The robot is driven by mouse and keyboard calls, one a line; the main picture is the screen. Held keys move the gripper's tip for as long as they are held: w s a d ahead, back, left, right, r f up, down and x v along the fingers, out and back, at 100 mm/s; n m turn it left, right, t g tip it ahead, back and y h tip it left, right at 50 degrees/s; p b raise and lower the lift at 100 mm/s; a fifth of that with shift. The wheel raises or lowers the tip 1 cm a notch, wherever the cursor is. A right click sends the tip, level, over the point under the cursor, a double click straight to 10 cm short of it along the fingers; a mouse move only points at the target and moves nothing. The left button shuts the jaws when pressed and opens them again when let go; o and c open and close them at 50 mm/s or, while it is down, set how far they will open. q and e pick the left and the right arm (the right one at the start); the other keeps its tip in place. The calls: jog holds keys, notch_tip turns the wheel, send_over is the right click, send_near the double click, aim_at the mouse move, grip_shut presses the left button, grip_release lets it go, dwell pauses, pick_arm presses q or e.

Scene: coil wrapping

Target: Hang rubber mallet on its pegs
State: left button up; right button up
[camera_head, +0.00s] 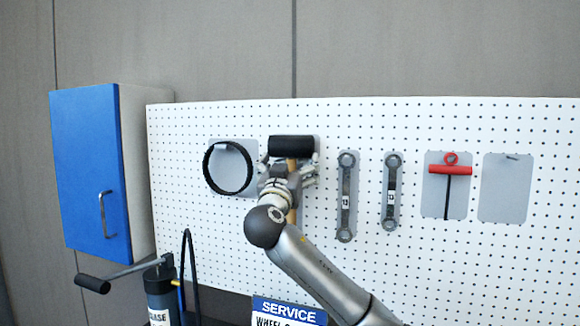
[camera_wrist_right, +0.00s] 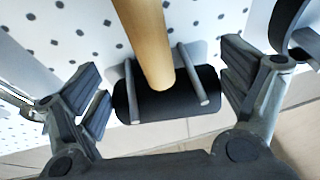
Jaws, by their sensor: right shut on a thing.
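The rubber mallet has a black head (camera_head: 291,146) and a wooden handle that hangs down behind my right gripper. It is upright in front of its grey backing plate on the pegboard. In the right wrist view the black head (camera_wrist_right: 165,105) spans the gap between the fingers, and the tan handle (camera_wrist_right: 146,40) runs between two grey pegs (camera_wrist_right: 192,75). The pegs overlap the head in this view; whether it rests on them I cannot tell. My right gripper (camera_head: 288,160) is shut on the mallet head at its two ends. My left gripper is not in view.
The white pegboard (camera_head: 320,250) holds a black ring (camera_head: 207,170) to the left, two wrenches (camera_head: 346,195) close on the right, and a red T-handle tool (camera_head: 450,170). An empty grey plate (camera_head: 504,195) is far right. A blue cabinet (camera_head: 90,170) and a grease pump (camera_head: 160,290) stand left.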

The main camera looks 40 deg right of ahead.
jog(key=shift+r, duration=0.1)
jog(key=o, duration=1.3)
jog(key=shift+s, duration=0.1)
jog(key=shift+f, duration=0.2)
jog(key=shift+a, duration=0.2)
jog(key=v, duration=1.1)
jog(key=shift+s+a, duration=0.25)
jog(key=shift+s, duration=0.05)
